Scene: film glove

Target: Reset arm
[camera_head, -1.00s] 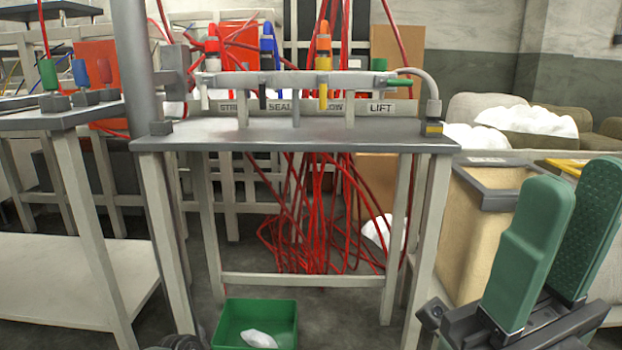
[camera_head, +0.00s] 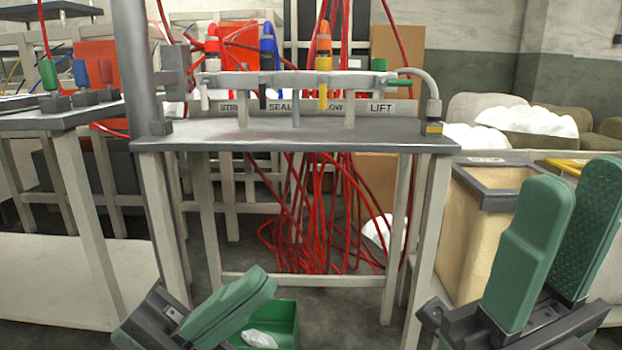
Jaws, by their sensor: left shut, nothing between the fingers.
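My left gripper (camera_head: 262,284) is at the bottom, left of centre, with its green fingers together and nothing visible between them. It is tilted up to the right and partly covers a green bin (camera_head: 283,318) on the floor. My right gripper (camera_head: 572,190) stands at the lower right with its fingers pointing up. Its two green fingers are apart and I see nothing between them.
A grey bench (camera_head: 300,138) carries a rack (camera_head: 300,80) with coloured tools. A side table (camera_head: 40,121) stands at left and a tan bin (camera_head: 490,225) behind my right gripper. A white piece (camera_head: 259,339) lies in the green bin. Red cables (camera_head: 315,230) hang under the bench.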

